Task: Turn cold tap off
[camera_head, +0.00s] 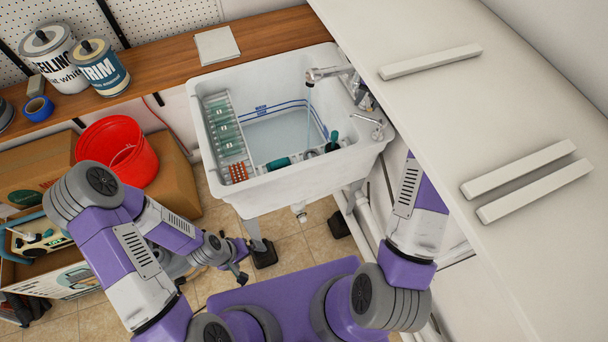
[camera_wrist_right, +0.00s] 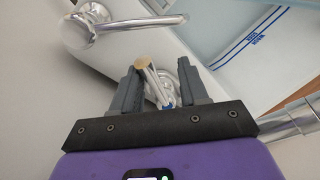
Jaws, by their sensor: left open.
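The white utility sink (camera_head: 215,140) has a chrome faucet spout (camera_head: 325,73) at its right side, with a thin stream of water (camera_head: 309,100) falling from it. Beside the spout are small chrome tap handles (camera_head: 366,101). In the right wrist view, a chrome handle with a tan end (camera_wrist_right: 143,62) and a blue mark near its base lies between the fingers of my right gripper (camera_wrist_right: 160,88). Those fingers look apart, one on each side of it; contact cannot be told. The right fingers are hidden in the head view. My left gripper (camera_head: 240,274) is open and empty, low left of the sink.
A chrome lever fitting (camera_head: 378,122) sits on the sink's right rim; a curved chrome fitting (camera_wrist_right: 92,25) shows in the wrist view. A rack (camera_head: 230,140) stands in the basin. A red bucket (camera_head: 112,145) is left.

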